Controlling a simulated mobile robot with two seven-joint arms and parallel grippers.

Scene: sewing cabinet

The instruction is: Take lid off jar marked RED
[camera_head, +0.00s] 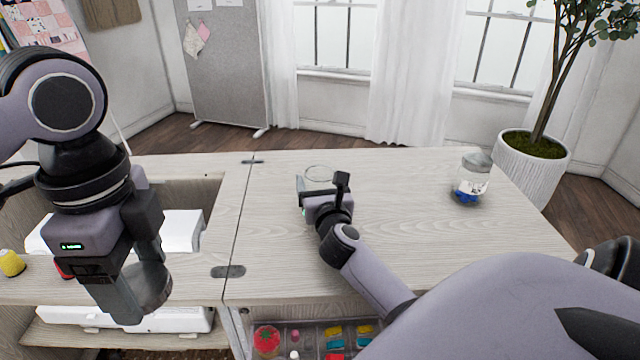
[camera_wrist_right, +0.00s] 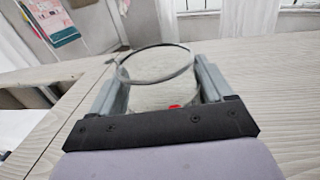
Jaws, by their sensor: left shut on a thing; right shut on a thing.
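An open glass jar (camera_head: 318,172) stands on the right part of the table top. My right gripper (camera_head: 318,192) is shut around its sides. In the right wrist view the jar's round rim (camera_wrist_right: 155,65) is bare and sits between the two fingers (camera_wrist_right: 160,95). A bit of red shows inside the jar; no label can be read. My left gripper (camera_head: 130,300) is shut on a grey metal lid (camera_head: 153,288), held well left of the jar near the front of the cabinet. The gripper covers part of the lid.
A second glass jar (camera_head: 472,182), lidded and with blue contents, stands at the right. A white sewing machine (camera_head: 182,230) sits in the opening at left, near a yellow spool (camera_head: 12,263). An open drawer (camera_head: 310,338) of sewing items is at the front.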

